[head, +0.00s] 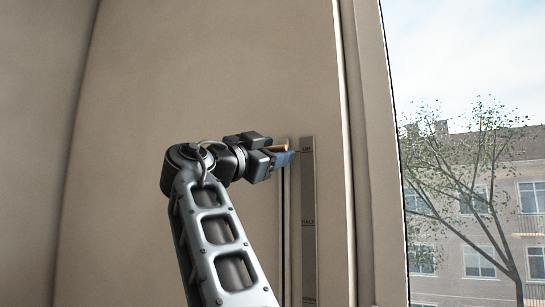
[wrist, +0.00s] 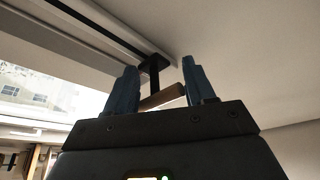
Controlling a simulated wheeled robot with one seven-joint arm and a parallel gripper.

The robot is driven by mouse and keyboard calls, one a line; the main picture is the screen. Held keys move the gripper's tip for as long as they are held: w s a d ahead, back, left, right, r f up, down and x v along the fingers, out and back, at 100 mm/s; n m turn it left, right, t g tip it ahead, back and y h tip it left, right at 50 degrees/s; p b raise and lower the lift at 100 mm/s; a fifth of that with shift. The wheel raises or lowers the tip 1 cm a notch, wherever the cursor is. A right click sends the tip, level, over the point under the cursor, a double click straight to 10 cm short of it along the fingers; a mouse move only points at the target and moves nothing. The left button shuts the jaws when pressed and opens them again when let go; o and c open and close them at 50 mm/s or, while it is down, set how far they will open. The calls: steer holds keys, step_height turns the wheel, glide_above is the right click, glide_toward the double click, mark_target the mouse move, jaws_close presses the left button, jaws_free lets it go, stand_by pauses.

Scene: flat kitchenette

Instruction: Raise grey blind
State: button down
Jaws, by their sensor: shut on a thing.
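My gripper (head: 284,158) is at the wall beside the window, with its blue fingertips by a narrow vertical track (head: 286,215). It is shut on a small wooden handle (head: 277,148), level with the "UP" mark. In the wrist view the handle (wrist: 163,97) lies slanted between the two blue fingers, and a dark bracket (wrist: 153,66) joins it to the track. A grey label strip (head: 308,190) beside the track reads "UP" near the top and "HALF" lower down. The visible part of the window (head: 470,100) is uncovered; no grey blind cloth is identifiable.
The beige wall (head: 210,80) is flat and bare around my arm. The window frame (head: 375,150) stands right of the label strip. A tree and a building show outside. Shelving (wrist: 35,160) appears at the lower left of the wrist view.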

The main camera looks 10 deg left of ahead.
mark_target(268, 148)
steer(key=shift+s+d+r, duration=0.1)
steer(key=shift+d+r, duration=0.2)
steer(key=shift+r, duration=0.3)
steer(key=shift+c, duration=2.1)
jaws_free()
steer(key=shift+a, duration=0.1)
steer(key=shift+s+a+f, duration=0.15)
steer(key=shift+f, duration=0.05)
steer(key=b+v, duration=0.1)
steer(key=v, duration=0.6)
steer(key=shift+s+f+b, duration=0.1)
steer(key=shift+b, duration=0.25)
